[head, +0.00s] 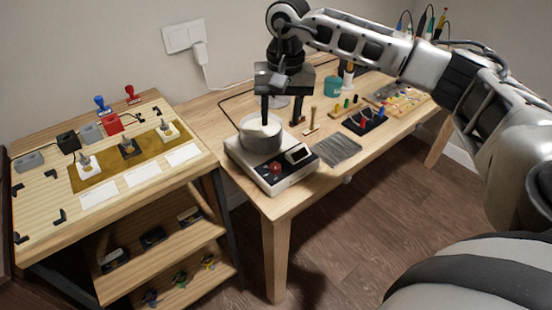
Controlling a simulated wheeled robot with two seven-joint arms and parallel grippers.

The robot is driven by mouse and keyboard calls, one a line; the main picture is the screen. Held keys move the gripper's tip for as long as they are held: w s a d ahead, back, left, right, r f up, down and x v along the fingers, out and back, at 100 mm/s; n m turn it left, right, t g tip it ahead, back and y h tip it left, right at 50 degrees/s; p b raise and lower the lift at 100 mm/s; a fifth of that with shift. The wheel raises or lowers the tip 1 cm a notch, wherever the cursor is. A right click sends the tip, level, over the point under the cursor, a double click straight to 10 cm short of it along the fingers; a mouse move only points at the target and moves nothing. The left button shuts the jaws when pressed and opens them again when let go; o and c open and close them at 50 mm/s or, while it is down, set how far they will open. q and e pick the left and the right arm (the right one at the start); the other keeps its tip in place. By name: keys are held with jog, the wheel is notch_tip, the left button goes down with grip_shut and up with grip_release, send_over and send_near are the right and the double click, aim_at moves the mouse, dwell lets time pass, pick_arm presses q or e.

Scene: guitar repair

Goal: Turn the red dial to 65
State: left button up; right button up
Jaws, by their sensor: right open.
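The red dial (275,167) is a small round knob on the front panel of a white and black hot-plate-like device (246,167). A dark display (298,154) sits to the right of the dial; I cannot read a value on it, nor the dial's setting. A grey metal pot (262,139) with pale contents stands on the device. My right gripper (281,110) points down above the pot area. Its two dark fingers are spread apart and empty, one over the pot and one to its right. It appears apart from the dial. My left gripper is not in view.
The device stands near the front left corner of a wooden table (215,112). A grey ribbed pad (338,150) lies to its right. Behind are a brush-like tool (311,121), a black block with coloured pegs (364,121) and a teal jar (333,86). A wooden workstation (42,207) stands left.

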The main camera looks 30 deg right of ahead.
aim_at(275, 166)
jog(key=f, duration=0.4)
jog(key=f+p, duration=0.1)
jog(key=f, duration=0.8)
jog(key=shift+w+a+f, duration=0.2)
jog(key=shift+a+f, duration=0.2)
jog(key=c, duration=1)
